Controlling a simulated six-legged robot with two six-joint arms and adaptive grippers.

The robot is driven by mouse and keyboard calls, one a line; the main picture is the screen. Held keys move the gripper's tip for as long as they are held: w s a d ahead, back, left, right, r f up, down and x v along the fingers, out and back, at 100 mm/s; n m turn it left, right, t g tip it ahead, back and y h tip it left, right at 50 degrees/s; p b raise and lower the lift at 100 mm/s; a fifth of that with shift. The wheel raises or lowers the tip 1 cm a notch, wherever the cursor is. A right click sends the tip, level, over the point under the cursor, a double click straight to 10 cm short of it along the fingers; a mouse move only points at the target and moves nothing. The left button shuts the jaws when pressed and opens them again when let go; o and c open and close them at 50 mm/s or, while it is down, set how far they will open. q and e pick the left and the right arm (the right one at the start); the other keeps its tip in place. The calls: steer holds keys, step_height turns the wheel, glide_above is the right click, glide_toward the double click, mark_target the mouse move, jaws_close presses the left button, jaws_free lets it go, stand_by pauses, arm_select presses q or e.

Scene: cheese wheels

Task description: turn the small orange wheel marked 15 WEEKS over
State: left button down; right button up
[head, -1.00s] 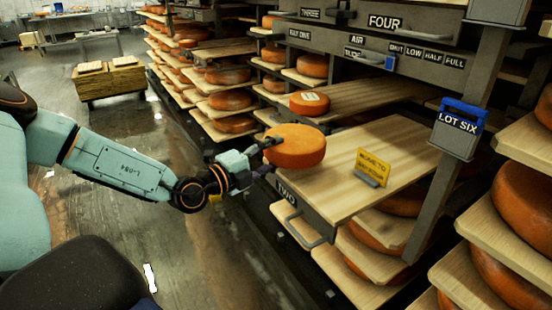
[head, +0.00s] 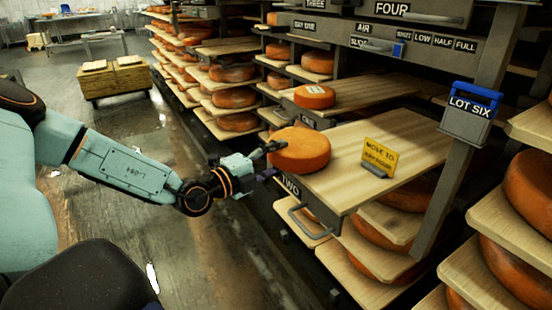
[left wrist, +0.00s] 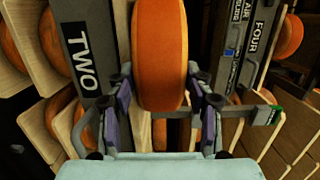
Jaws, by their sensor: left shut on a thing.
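An orange cheese wheel (head: 302,152) is level at the left end of the pulled-out wooden board (head: 335,185) marked TWO. My left gripper (head: 270,160) is shut on the wheel's left side, one finger at its top face and one below. In the left wrist view the wheel (left wrist: 160,55) shows rim-on between the two fingers (left wrist: 160,95). No writing shows on it, and I cannot tell whether it touches the board. A smaller orange wheel (head: 314,98) with a pale label on top, unreadable here, lies on the board behind. My right gripper is not in view.
A yellow sign (head: 379,156) stands on the board, right of the held wheel. A metal handle (head: 305,222) sticks out at the board's front. A LOT SIX box (head: 469,112) hangs on the right post. Racks of wheels surround it; open floor lies left.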

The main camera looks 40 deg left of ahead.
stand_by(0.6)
arm_select(q)
steer(key=c, duration=0.6)
jaws_free()
steer(key=shift+o, duration=0.7)
steer(key=shift+f, duration=0.3)
steer(key=shift+r, duration=0.1)
steer(key=shift+d, duration=0.1)
